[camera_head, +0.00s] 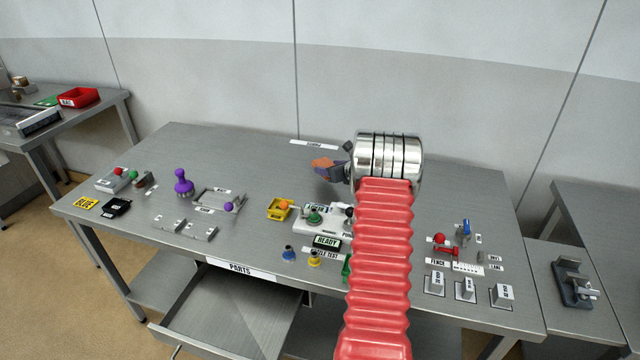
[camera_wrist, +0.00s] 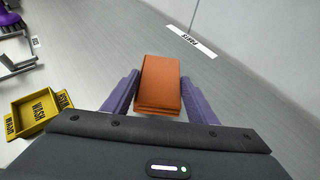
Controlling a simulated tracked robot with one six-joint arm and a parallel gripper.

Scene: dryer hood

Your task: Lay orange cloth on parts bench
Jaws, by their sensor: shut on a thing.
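The orange cloth (camera_wrist: 159,83) is a folded block between the two purple-grey fingers of my gripper (camera_wrist: 160,92) in the wrist view. My gripper is shut on it. In the head view the cloth (camera_head: 324,163) shows at the tip of my gripper (camera_head: 326,169), near the back middle of the grey metal bench (camera_head: 250,155). The cloth appears to be above the bench top, but I cannot tell how high. A white label (camera_wrist: 191,41) lies on the bench beyond the cloth, near the wall; it also shows in the head view (camera_head: 314,145).
A yellow bin (camera_head: 279,209) stands left of my arm. A purple knobbed tool (camera_head: 184,183) and several fixtures stand further left. Red and blue parts (camera_head: 446,243) sit at the right. An open drawer (camera_head: 225,310) juts out in front. The back left bench top is clear.

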